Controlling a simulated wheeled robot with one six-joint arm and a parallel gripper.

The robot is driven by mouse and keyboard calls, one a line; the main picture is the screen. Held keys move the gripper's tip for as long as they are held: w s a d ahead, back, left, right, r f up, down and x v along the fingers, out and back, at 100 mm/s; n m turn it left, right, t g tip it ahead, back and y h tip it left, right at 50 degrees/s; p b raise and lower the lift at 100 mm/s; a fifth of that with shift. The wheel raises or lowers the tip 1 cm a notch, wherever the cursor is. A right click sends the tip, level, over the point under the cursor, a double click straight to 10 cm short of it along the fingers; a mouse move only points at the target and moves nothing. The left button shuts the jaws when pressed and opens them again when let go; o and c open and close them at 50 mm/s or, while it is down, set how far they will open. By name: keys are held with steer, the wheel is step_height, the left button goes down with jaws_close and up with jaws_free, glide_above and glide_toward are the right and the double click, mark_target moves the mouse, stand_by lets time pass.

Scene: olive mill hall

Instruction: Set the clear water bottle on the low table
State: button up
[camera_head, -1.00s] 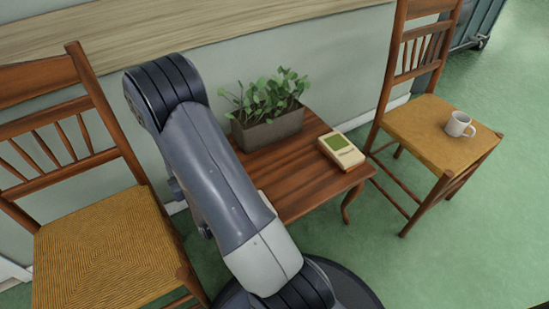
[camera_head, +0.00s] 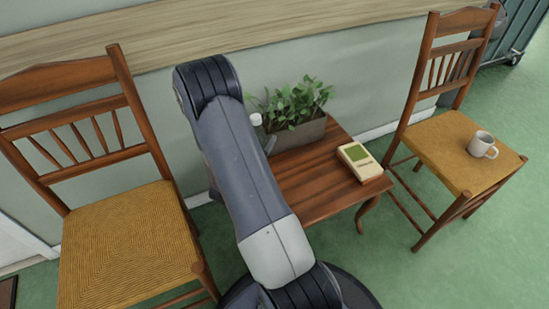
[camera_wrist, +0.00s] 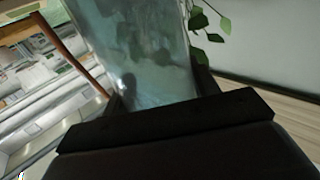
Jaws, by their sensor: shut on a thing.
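The low table (camera_head: 318,196) is brown wood and stands between two chairs. My arm hides its left part in the head view. The clear water bottle (camera_wrist: 145,50) fills the upper middle of the wrist view, between the fingers of my gripper (camera_wrist: 160,95), which is shut on it. In the head view only a small white cap (camera_head: 256,119) shows beside my arm, left of the planter; it looks like the bottle's top. The rest of the bottle is hidden behind my arm. I cannot tell whether the bottle touches the table.
A grey planter with a leafy plant (camera_head: 298,134) stands at the table's back. A cream handheld console (camera_head: 359,161) lies near its right edge. A chair (camera_head: 130,235) stands left; another chair (camera_head: 437,145) at right holds a white mug (camera_head: 482,145). The table's front middle looks bare.

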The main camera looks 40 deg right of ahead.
steer(key=shift+f+b, duration=0.85)
steer(key=shift+f, duration=2.25)
steer(key=shift+f, duration=0.2)
steer(key=o, duration=1.4)
steer(key=shift+c, duration=0.2)
steer(key=shift+r, duration=0.15)
steer(key=shift+a+r, duration=0.1)
steer(key=shift+r, duration=0.05)
steer(key=p+v, duration=0.1)
steer(key=v, duration=1.1)
steer(key=shift+p, duration=0.3)
steer(key=shift+w, duration=0.1)
